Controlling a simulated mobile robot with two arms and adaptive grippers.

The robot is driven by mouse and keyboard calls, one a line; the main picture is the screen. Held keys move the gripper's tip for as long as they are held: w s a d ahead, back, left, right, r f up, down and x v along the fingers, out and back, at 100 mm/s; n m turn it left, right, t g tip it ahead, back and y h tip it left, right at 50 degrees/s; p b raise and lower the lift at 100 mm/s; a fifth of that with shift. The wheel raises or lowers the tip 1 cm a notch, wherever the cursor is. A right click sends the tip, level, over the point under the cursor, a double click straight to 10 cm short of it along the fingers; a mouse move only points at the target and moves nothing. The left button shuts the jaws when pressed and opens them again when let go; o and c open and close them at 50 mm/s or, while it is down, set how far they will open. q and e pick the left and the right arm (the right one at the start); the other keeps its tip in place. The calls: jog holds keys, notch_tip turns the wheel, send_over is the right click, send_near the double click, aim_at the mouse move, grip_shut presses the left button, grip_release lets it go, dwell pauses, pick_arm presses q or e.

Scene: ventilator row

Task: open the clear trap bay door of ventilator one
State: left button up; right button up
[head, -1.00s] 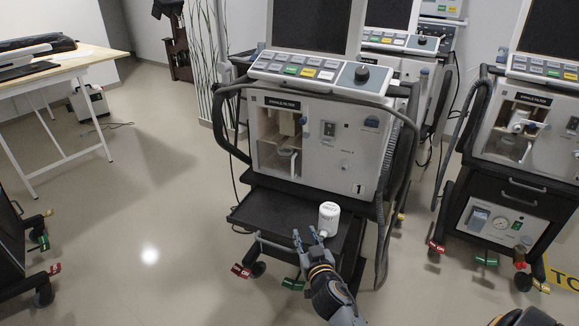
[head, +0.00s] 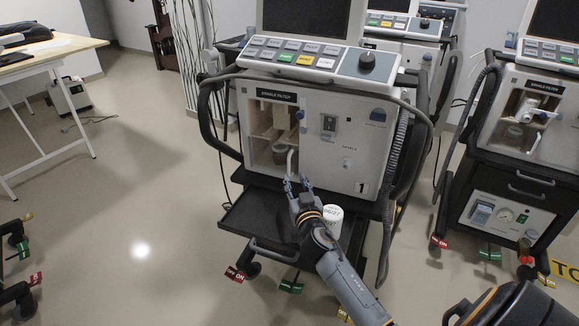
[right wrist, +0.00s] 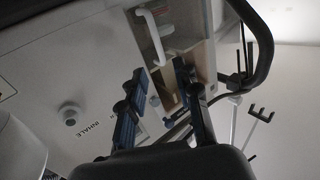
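Ventilator one (head: 345,172) stands in the middle of the head view, marked "1". Its bay, labelled "EXHALE FILTER", is at the left of the front panel, with a grey cup inside. The clear door (head: 266,135) over the bay is hard to make out and looks shut. Its white handle (head: 291,160) is at the lower right of the bay; it also shows in the right wrist view (right wrist: 151,35). My right gripper (head: 298,181) is open and empty just below and in front of the handle. The handle lies beyond its fingertips (right wrist: 160,78). My left gripper is out of view.
A white labelled canister (head: 332,220) stands on the black shelf (head: 255,218) beside my right wrist. A hose hangs at the ventilator's right side. Another ventilator (head: 525,130) stands right. The floor at left is open.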

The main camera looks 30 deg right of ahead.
aim_at(289, 164)
jog(key=x, duration=0.6)
jog(key=shift+w+d+b, duration=0.1)
jog(key=shift+w+b, duration=0.15)
jog(key=shift+b, duration=0.1)
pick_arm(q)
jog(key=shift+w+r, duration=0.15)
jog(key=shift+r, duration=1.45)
pick_arm(e)
jog(key=shift+x, duration=0.75)
grip_shut()
